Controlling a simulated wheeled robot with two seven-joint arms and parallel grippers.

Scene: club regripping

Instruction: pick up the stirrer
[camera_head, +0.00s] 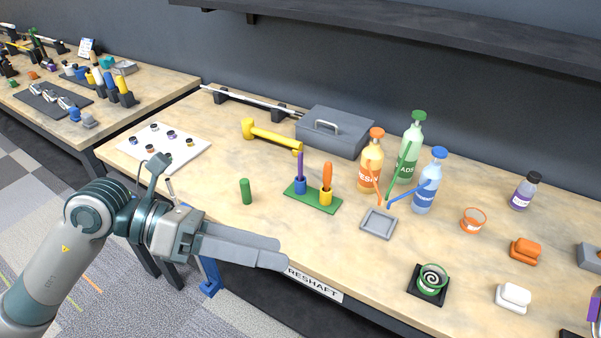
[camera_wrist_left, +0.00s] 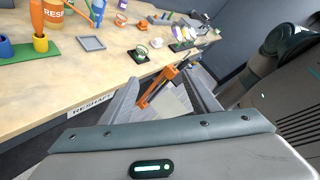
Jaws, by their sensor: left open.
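A green stand (camera_head: 314,195) on the bench holds two upright thin tools: a purple one (camera_head: 300,165) in a blue cup (camera_head: 299,185) and an orange-handled one (camera_head: 327,175) in a yellow cup (camera_head: 326,197). I cannot tell for certain which is the stirrer. The orange tool also shows at the upper left of the left wrist view (camera_wrist_left: 38,20). My left gripper (camera_head: 280,258) is in front of the bench's front edge, apart from the stand. Its two fingers are spread with nothing held between them (camera_wrist_left: 162,80). My right gripper is not in view.
A green cylinder (camera_head: 246,191) stands left of the stand and a grey tray (camera_head: 378,223) right of it. Orange (camera_head: 371,160), green and blue bottles stand behind the tray. A yellow mallet (camera_head: 272,137) and grey toolbox (camera_head: 335,131) lie behind the stand. Bare bench lies in front.

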